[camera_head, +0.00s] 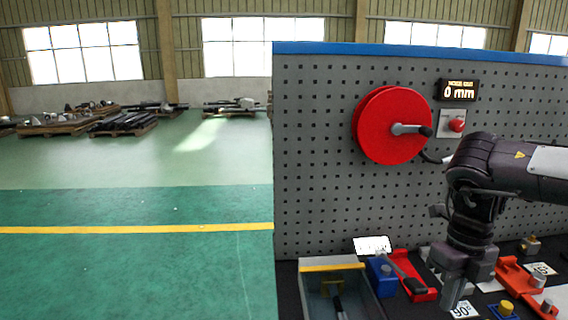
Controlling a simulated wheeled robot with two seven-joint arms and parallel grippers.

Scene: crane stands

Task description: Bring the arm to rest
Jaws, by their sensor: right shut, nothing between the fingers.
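My right gripper (454,290) points down over the bench at the right. Its arm comes in from the right edge. Its fingers are together, with nothing seen between them. The fingertips are just above or beside a white "90°" card (464,310); I cannot tell whether they touch it. My left gripper and arm are out of view.
A grey pegboard (315,150) holds a red wheel with a crank (385,125), a "0 mm" display (459,90) and a red button (457,125). On the bench are a grey tray (310,290), a blue block (382,277) and red fixtures (515,277).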

